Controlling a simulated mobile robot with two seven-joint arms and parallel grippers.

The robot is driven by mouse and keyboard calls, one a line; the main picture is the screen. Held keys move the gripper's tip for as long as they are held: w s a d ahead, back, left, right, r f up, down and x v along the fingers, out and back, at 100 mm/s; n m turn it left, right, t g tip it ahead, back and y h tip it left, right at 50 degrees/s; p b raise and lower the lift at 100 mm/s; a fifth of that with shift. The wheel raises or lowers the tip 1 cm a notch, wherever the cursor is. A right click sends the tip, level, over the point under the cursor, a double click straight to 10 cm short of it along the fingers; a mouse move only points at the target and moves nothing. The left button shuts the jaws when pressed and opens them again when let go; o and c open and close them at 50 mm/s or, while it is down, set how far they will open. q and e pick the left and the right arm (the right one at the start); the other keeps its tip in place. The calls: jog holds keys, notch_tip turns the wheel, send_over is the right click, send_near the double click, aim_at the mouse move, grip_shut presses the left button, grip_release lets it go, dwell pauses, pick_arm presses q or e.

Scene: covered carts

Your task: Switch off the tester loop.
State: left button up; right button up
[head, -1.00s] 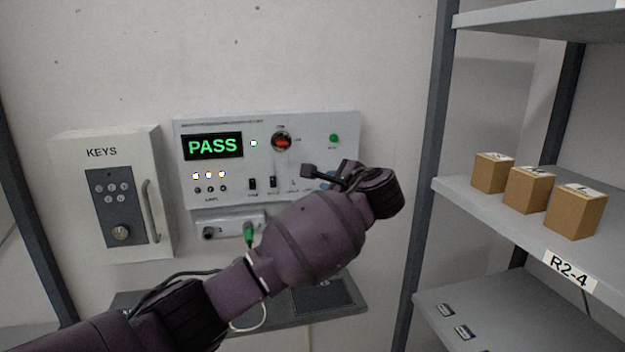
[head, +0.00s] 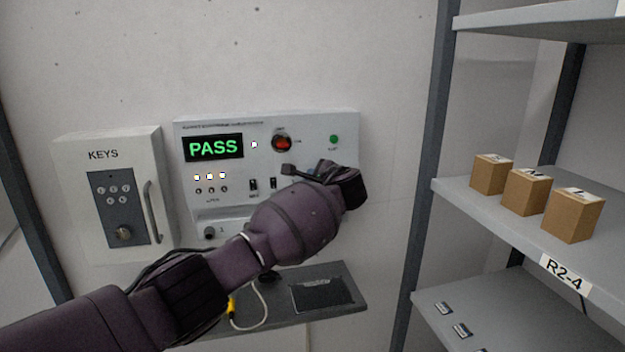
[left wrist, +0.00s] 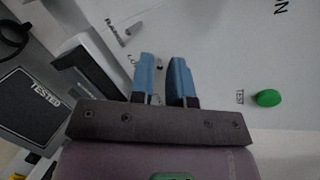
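The tester panel (head: 300,126) is on the wall. Its display (head: 214,147) reads PASS in green, with a small white light beside it. A red-lit round control (head: 282,143) and a green button (head: 334,139) are at the upper right. Small black switches (head: 253,184) line the lower part; my arm hides those to the right. In the left wrist view, my left gripper (left wrist: 164,80) has two blue fingers a little apart, near the panel face. A small dark toggle (left wrist: 160,64) shows between them; contact cannot be told. A partly hidden label starting "LO" is beside it. My right gripper is not in view.
A KEYS box (head: 108,190) hangs left of the panel. Below is a grey ledge (head: 345,296) with a dark pad and cable. A shelf rack (head: 450,190) with several cardboard boxes (head: 526,191) stands at the right.

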pick_arm(q)
grip_shut()
jog(key=t+y+b, duration=0.1)
jog(key=t+b, duration=0.1)
jog(key=b, duration=0.1)
jog(key=f+t+b, duration=0.1)
jog(key=b, duration=0.2)
jog(key=shift+s+f+n+t+y, duration=0.1)
jog(key=shift+n+t+y, duration=0.3)
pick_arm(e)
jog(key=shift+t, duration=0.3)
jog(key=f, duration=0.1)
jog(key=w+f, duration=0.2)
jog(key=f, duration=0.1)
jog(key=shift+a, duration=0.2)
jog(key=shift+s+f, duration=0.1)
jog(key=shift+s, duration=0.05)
